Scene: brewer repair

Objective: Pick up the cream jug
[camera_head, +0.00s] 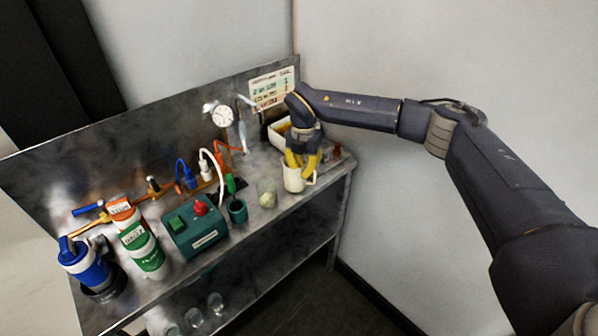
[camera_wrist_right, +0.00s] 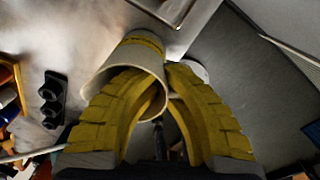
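The cream jug (camera_head: 292,181) stands on the right part of the steel bench in the head view, its handle to the right. My right gripper (camera_head: 302,165), with yellow fingers, points down at it. In the right wrist view, the left finger overlaps the mouth of the jug (camera_wrist_right: 121,66), and the right finger lies outside its wall. The fingertips (camera_wrist_right: 167,72) are close to the jug's wall; whether they press on it I cannot tell. The fingers hide part of the rim. My left gripper is not in view.
Left of the jug are a glass with pale contents (camera_head: 267,194), a green cup (camera_head: 238,212) and a green box (camera_head: 195,232). A white bin (camera_head: 279,134) stands behind. The bench's front edge is close, and a wall rises at the right.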

